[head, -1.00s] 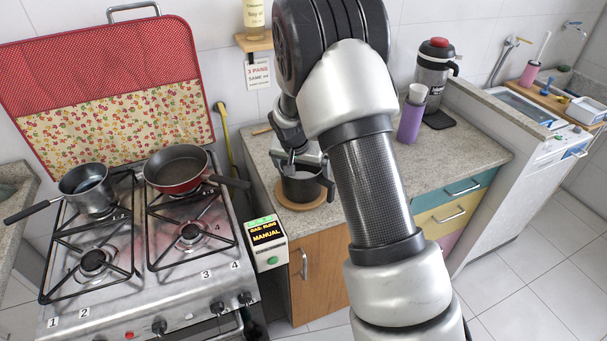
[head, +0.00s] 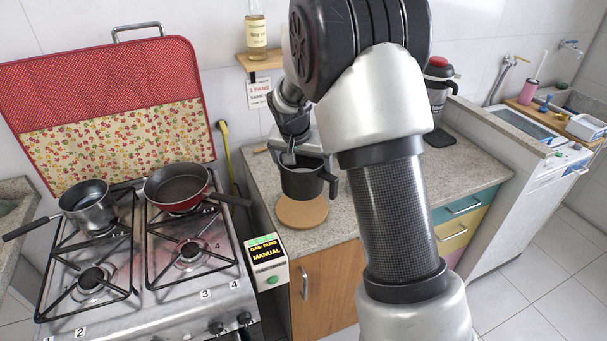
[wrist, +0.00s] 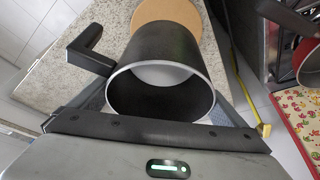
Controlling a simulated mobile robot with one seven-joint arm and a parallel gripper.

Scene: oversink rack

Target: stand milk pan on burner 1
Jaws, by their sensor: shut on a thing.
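A small dark pan with a black side handle, taken to be the milk pan (head: 300,184), hangs upright from my gripper (head: 289,157) above a round cork mat (head: 301,212). My gripper is shut on its rim. In the wrist view the pan (wrist: 160,75) shows its pale inner bottom, and its handle points left. The stove (head: 150,300) stands to the left. Its front-left burner (head: 92,279) and front-right burner (head: 190,251) are bare. Number labels 1 and 2 sit at its front-left edge; which burner is 1 is unclear.
A steel saucepan (head: 88,207) stands on the back-left burner and a red frying pan (head: 177,188) on the back-right. The frying pan's handle juts right towards the counter. A box marked MANUAL (head: 267,262) stands between stove and counter. A bottle shelf (head: 259,60) is behind my gripper.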

